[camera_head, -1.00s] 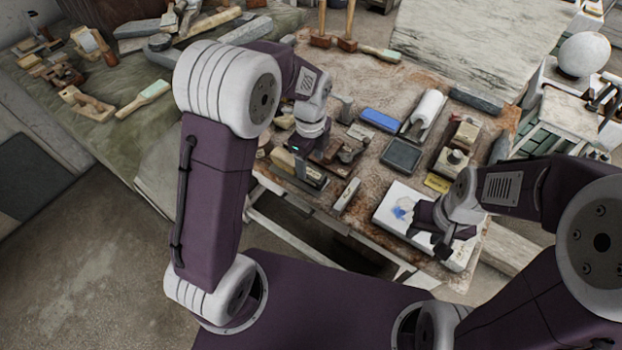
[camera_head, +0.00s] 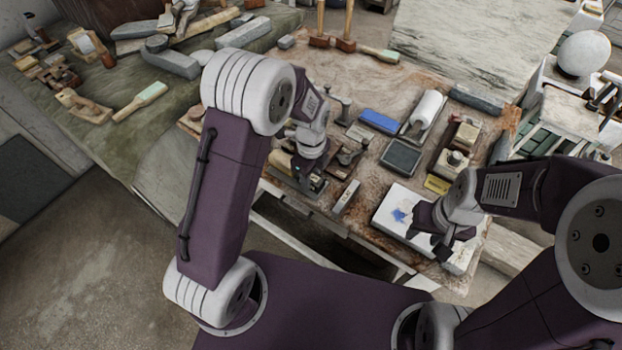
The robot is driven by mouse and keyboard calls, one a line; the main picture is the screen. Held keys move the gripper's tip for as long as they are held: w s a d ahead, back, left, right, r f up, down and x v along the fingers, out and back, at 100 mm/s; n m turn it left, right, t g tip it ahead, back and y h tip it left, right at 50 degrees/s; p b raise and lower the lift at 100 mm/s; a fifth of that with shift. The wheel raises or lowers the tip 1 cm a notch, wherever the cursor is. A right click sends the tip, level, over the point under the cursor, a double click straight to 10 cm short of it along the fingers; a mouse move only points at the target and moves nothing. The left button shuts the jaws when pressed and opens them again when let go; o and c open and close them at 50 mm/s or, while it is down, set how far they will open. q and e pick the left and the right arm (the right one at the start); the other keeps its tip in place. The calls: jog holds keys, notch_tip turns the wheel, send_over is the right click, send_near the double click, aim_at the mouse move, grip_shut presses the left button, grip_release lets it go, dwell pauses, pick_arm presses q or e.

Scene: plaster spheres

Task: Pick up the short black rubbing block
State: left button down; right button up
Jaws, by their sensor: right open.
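My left gripper (camera_head: 309,172) points down over the near left part of the worktable, close above a small dark block with a pale end (camera_head: 318,187). The arm and wrist hide much of the spot, and I cannot tell whether the jaws are open or touch the block. I cannot tell for sure that this is the short black rubbing block. A dark, flat, squarish slab (camera_head: 402,157) lies mid-table, and a longer dark bar (camera_head: 476,99) lies at the back right. My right gripper (camera_head: 430,244) is open and empty over a white board (camera_head: 385,209).
A yellow box (camera_head: 437,184) is near the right gripper.

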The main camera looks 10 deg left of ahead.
aim_at(312, 175)
pick_arm(q)
jog(key=shift+w+r, duration=0.1)
jog(key=shift+r, duration=0.05)
jog(key=shift+r, duration=0.3)
notch_tip(312, 175, up, 3)
jog(key=shift+w+f, duration=0.1)
jog(key=s+d+r, duration=0.4)
jog(key=d+r, duration=0.3)
jog(key=d, duration=0.4)
jog(key=shift+s+r, duration=0.2)
jog(key=shift+s, duration=0.05)
jog(key=c, duration=1.5)
grip_release()
grip_shut()
